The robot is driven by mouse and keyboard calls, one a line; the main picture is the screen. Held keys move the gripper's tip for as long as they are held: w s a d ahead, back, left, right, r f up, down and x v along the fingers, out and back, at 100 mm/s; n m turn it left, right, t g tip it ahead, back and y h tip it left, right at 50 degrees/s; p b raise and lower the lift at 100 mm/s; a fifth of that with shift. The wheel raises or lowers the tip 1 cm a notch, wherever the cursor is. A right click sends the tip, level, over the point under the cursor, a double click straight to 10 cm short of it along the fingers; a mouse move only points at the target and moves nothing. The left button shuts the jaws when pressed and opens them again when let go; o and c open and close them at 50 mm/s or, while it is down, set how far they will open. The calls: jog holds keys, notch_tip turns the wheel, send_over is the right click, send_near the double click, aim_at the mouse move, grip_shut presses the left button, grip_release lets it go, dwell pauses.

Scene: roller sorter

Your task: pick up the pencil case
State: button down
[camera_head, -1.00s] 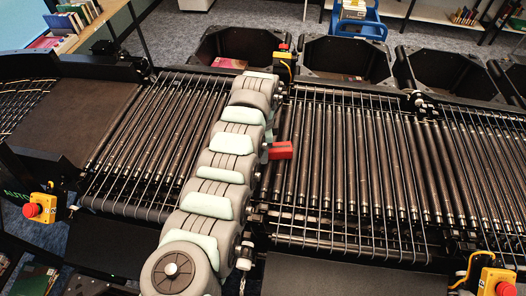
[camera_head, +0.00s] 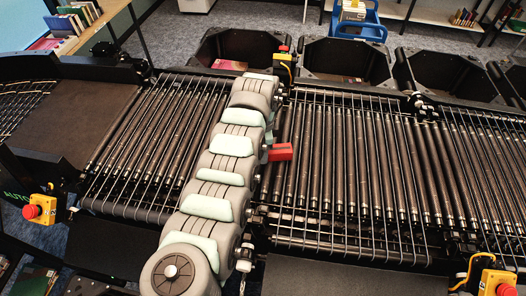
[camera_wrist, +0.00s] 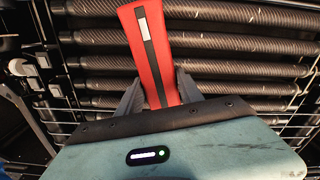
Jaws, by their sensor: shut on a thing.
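The pencil case (camera_wrist: 146,45) is red with a dark stripe and a small pale label along its top. In the wrist view it sticks out beyond my gripper (camera_wrist: 157,92), whose two grey fingers are shut on its sides. Its near end is hidden behind the teal gripper body. In the head view the red case (camera_head: 281,152) shows beside my arm, over the rollers. My fingers are hidden there behind the arm. I cannot tell whether the case touches the rollers.
The roller conveyor (camera_head: 360,170) runs across the view, and its right part is clear. Several black bins (camera_head: 345,62) stand along the far side; at least two hold flat items. Emergency-stop boxes (camera_head: 40,208) stand at the edges. A blue cart (camera_head: 358,30) is behind.

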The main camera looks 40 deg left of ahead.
notch_tip(320, 180, up, 20)
jog(key=b, duration=0.3)
jog(key=shift+d+f, duration=0.1)
